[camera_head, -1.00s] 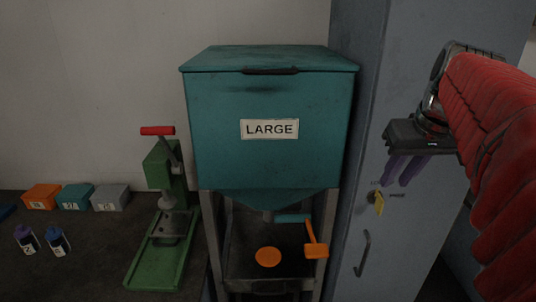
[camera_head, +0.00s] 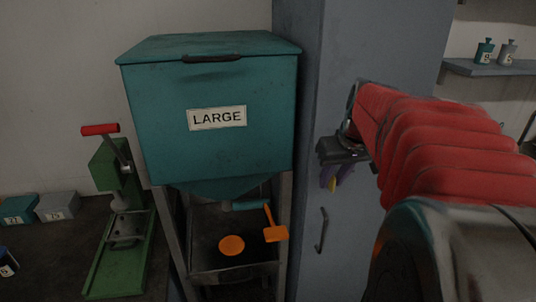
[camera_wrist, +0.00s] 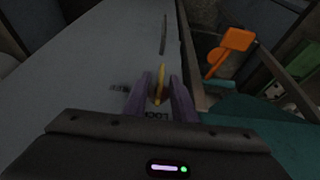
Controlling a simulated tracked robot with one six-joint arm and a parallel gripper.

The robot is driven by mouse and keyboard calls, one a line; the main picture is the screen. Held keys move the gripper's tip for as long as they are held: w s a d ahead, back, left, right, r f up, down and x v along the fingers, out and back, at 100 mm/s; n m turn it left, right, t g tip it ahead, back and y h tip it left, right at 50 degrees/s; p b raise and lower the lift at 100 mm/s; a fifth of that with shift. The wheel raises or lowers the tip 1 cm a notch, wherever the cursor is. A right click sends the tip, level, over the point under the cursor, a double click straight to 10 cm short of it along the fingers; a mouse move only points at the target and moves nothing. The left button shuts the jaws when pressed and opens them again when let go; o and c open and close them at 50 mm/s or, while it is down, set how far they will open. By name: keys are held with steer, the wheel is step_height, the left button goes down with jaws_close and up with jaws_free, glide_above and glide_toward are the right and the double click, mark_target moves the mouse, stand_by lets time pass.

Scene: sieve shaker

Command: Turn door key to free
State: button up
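The yellow door key (camera_wrist: 161,80) sits in the front of the grey-blue cabinet door (camera_wrist: 85,75); its lower part also shows in the head view (camera_head: 333,184). My gripper (camera_wrist: 160,84), with purple fingers, is at the key. One finger is on each side of it, with narrow gaps visible in the wrist view, so it looks open around the key. In the head view, my gripper (camera_head: 334,177) hides most of the key and lock.
The door's handle (camera_head: 321,230) is below the key. A teal bin (camera_head: 215,110) marked LARGE stands left of the cabinet, with an orange lever (camera_head: 274,229) under it. A green press (camera_head: 125,220) and grey box (camera_head: 58,206) are further left. A shelf (camera_head: 495,68) holds bottles at right.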

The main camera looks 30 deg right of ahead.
jaws_close()
steer(key=shift+d, duration=0.1)
steer(key=shift+y, duration=0.4)
steer(key=m+t+y, duration=0.1)
steer(key=t+y, duration=0.1)
steer(key=y, duration=0.2)
steer(key=d+f+m+t+y, duration=0.1)
steer(key=m+t+y, duration=0.1)
steer(key=y, duration=0.3)
steer(key=f+m+t+y, duration=0.1)
steer(key=t+y, duration=0.2)
steer(key=y, duration=0.2)
steer(key=shift+s+d+m, duration=0.25)
steer(key=shift+d+m, duration=0.05)
steer(key=shift+d, duration=0.05)
stand_by(0.4)
steer(key=shift+y, duration=0.3)
jaws_free()
steer(key=shift+r, duration=0.1)
